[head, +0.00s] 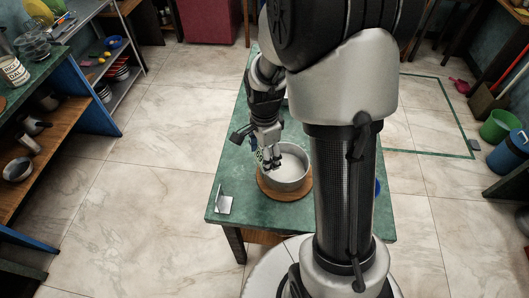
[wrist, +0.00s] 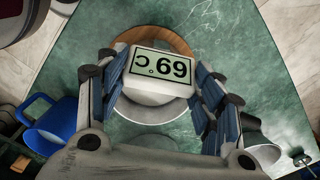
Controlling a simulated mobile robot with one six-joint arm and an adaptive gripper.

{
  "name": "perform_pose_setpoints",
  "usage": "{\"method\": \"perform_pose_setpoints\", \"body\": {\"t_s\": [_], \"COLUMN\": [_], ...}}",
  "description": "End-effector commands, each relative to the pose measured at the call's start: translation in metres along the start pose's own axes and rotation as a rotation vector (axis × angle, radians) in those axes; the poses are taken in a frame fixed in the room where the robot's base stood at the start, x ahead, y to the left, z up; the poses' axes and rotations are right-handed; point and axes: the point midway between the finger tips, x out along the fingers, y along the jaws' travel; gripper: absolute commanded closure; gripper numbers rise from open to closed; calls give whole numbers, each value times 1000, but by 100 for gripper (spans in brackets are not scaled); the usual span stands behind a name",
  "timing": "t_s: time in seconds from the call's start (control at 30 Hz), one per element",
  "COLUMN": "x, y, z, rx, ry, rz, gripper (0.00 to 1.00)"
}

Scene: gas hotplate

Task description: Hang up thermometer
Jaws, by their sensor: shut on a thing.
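My gripper (wrist: 157,88) is shut on the thermometer (wrist: 159,66), whose pale display faces the wrist camera and reads 69 °C upside down. In the head view my gripper (head: 270,163) points down at the left rim of a light metal pot (head: 292,184) with whitish contents. The thermometer's lower end is hidden, so I cannot tell whether it reaches into the pot. The pot stands on a round wooden board (head: 268,191) on the green table (head: 255,211).
A small metal bracket (head: 225,203) stands at the table's front left corner. A blue mug (wrist: 52,128) and a dark mug with a pale inside (wrist: 262,150) show in the wrist view. Shelves (head: 62,125) are at the left; the tiled floor between is clear.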

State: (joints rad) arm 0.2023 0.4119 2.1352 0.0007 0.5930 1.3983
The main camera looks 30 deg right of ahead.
Motion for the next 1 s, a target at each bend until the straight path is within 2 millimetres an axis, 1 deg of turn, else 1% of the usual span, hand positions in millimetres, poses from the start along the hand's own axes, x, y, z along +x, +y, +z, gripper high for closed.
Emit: {"method": "perform_pose_setpoints", "body": {"t_s": [0.67,0.7,1.0], "x": [11,11,10], "y": [0,0,0], "z": [0,0,0], "rx": [0,0,0], "ry": [0,0,0], "rz": [0,0,0], "gripper": [63,38,18]}}
